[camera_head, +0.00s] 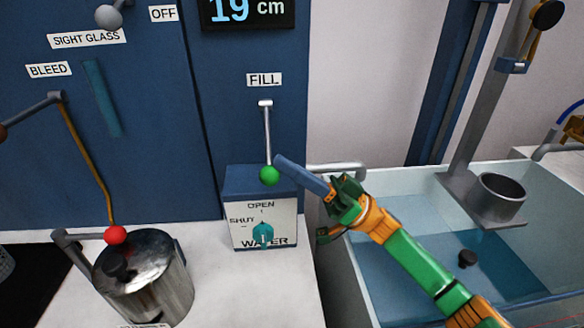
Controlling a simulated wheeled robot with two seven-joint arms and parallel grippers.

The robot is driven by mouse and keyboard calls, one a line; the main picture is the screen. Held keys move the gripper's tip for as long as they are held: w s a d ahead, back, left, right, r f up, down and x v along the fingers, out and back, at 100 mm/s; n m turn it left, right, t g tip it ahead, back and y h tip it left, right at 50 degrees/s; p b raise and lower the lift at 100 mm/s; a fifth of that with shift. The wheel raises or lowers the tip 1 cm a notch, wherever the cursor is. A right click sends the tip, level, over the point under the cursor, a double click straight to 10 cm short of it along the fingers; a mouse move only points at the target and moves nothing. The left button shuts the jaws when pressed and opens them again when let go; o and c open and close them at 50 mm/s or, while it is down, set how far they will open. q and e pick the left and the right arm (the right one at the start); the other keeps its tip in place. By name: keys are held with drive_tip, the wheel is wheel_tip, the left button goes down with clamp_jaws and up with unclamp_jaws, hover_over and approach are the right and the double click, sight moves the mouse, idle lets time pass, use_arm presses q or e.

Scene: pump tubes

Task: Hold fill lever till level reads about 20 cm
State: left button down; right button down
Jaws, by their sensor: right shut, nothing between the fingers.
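The fill lever (267,135) hangs down below the FILL label (264,80), with a green ball (269,175) at its lower end. My right gripper (282,163) is shut and empty, its fingertips right beside the green ball; I cannot tell if they touch it. The level display (247,12) at the top reads 19 cm. The water box (261,207) below has a teal knob (263,234) under the OPEN and SHUT marks. My left gripper is not in view.
A steel pot (145,278) stands at the lower left, near the bleed lever's red ball (116,235). A pale tank (350,272) holding water is at the right, with a grey cup holder (497,197) over it.

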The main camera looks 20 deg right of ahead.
drive_tip(key=s+a+r+b, duration=0.2)
drive_tip(key=s+r, duration=0.4)
drive_tip(key=s+a+r+b, duration=0.2)
drive_tip(key=s+r+b, duration=0.1)
drive_tip(key=s+r, duration=0.4)
drive_tip(key=shift+a, duration=0.35)
drive_tip(key=shift+s+r, duration=0.1)
